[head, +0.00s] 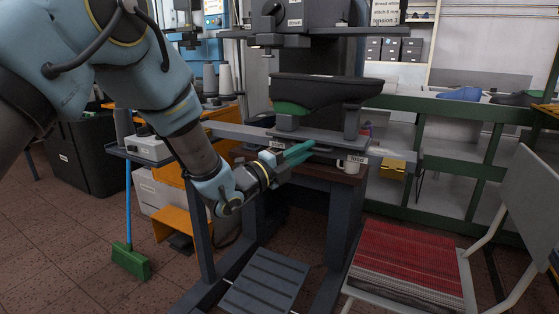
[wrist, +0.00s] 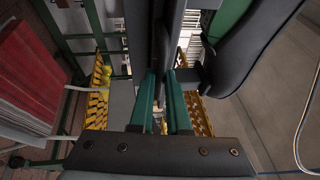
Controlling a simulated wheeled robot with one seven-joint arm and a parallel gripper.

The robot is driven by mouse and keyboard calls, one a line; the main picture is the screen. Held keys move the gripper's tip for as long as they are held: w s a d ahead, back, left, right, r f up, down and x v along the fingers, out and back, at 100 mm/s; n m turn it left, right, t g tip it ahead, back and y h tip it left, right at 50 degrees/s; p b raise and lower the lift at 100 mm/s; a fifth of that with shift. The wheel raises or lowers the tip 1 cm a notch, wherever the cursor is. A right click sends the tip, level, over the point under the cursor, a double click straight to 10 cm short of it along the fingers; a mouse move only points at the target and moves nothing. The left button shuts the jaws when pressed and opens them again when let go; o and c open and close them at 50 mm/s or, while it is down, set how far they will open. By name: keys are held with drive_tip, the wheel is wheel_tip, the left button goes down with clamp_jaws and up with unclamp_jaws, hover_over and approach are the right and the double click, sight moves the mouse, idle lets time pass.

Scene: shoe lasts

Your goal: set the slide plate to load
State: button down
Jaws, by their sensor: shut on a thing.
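The slide plate (head: 335,139) is a flat dark grey plate under the black and green shoe last (head: 325,90), at the front of the machine. In the wrist view it is the dark band (wrist: 140,30) running away from my fingers. My gripper (head: 311,146) reaches in from the left, its green fingers low at the plate's front edge. In the wrist view the fingers (wrist: 163,78) are closed on a narrow dark part of the slide plate; the exact grip spot is partly hidden.
A grey chair with a red woven seat (head: 408,262) stands at the front right. A treadle (head: 265,281) is below the machine. A blue-handled green broom (head: 131,260) is at the left. Green-framed shelving (head: 440,112) runs behind. The last stands close above my fingers.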

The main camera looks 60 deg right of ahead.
drive_tip(key=shift+s+b, duration=2.6)
drive_tip(key=shift+s, duration=2.95)
drive_tip(key=shift+s, duration=0.1)
drive_tip(key=c, duration=1.2)
unclamp_jaws()
drive_tip(key=shift+c, duration=0.2)
drive_tip(key=o, duration=0.4)
drive_tip(key=shift+c, duration=0.2)
drive_tip(key=b+v, duration=0.1)
drive_tip(key=v, duration=1)
drive_tip(key=shift+b, duration=0.3)
drive_tip(key=shift+d, duration=0.1)
